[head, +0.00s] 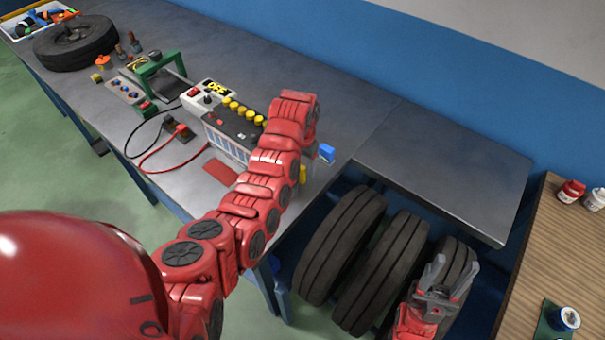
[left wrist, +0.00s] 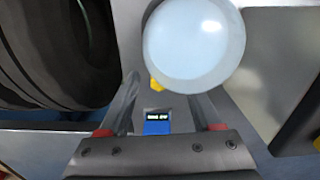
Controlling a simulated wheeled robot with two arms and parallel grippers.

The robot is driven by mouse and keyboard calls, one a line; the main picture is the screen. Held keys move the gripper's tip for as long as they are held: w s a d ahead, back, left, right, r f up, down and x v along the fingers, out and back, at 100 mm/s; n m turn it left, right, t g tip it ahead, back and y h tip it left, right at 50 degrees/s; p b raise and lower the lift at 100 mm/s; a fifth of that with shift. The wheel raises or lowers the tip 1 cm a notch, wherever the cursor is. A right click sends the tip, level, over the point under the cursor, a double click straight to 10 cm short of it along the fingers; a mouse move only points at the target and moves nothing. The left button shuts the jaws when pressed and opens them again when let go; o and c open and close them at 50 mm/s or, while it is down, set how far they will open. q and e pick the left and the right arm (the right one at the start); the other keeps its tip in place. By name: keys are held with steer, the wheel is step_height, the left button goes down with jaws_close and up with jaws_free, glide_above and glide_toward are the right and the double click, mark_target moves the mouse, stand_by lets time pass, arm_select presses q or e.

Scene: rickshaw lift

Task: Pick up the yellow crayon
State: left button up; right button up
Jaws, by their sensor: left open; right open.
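A small yellow piece (head: 302,174), likely the yellow crayon, shows beside my left arm on the workbench (head: 375,128). In the left wrist view a small yellow bit (left wrist: 157,85) shows at the edge of a pale, round, glossy thing (left wrist: 194,45) that hides part of it. My left gripper (left wrist: 163,92) is open, with the yellow bit between its fingers in the picture; I cannot tell its distance. In the head view my left arm mostly hides this gripper. My right gripper (head: 453,270) is open and empty in front of the tyres, away from the bench top.
A blue block (head: 326,153) stands by my left gripper. A battery-like box (head: 232,135) with yellow caps stands left of my arm. Tyres (head: 341,245) stand below the bench. The bench's right end is clear. A wooden table (head: 560,225) stands at right.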

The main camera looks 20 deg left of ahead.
arm_select(q)
steer(key=shift+f, duration=1.05)
jaws_close()
